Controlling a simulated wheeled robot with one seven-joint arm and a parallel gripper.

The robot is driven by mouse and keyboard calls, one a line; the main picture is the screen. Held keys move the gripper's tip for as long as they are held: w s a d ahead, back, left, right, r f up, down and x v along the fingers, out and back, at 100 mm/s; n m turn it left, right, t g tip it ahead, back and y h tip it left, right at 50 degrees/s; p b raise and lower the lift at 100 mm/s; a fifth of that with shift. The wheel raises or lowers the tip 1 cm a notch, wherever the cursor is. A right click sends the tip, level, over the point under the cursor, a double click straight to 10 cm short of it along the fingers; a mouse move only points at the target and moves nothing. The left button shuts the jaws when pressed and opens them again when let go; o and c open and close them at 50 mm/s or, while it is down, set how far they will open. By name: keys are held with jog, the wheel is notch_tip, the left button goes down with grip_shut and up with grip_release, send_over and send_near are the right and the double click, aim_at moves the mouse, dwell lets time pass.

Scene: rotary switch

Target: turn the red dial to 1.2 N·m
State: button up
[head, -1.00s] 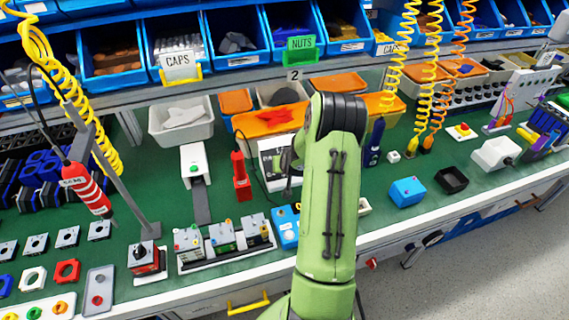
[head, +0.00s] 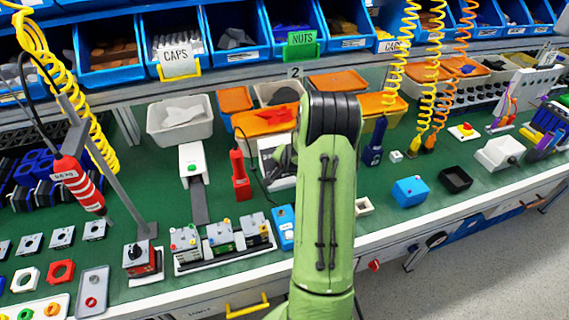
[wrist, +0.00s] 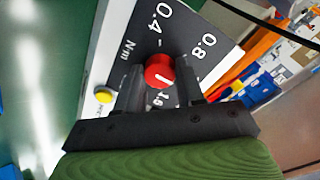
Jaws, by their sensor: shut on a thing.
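The red dial (wrist: 158,71) sits on a dark scale plate (wrist: 185,40) in the wrist view. Its short white mark points toward the lower side of the picture, to the right of centre. The 0.4 label (wrist: 161,22) and 0.8 label (wrist: 203,46) are readable. A label below the dial, seemingly 1.6, is partly covered; I cannot read a 1.2 label. My gripper (wrist: 160,78) is shut on the dial, a dark finger on either side. In the head view my green arm hides the gripper and the dial.
A yellow button (wrist: 103,95) is left of the dial in the wrist view. In the head view, a blue box (head: 410,190) and a black tray (head: 455,179) stand on the green bench right of my arm. Small switch boxes (head: 222,236) line the front left.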

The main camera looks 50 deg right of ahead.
jog(key=shift+d+r+m, duration=0.1)
jog(key=shift+m, duration=0.5)
jog(key=o, duration=1)
jog(key=shift+o, duration=0.2)
jog(key=p+v, duration=0.1)
jog(key=v, duration=1.4)
jog(key=shift+s+r+p, duration=0.25)
jog(key=shift+p, duration=0.15)
jog(key=shift+c, duration=0.4)
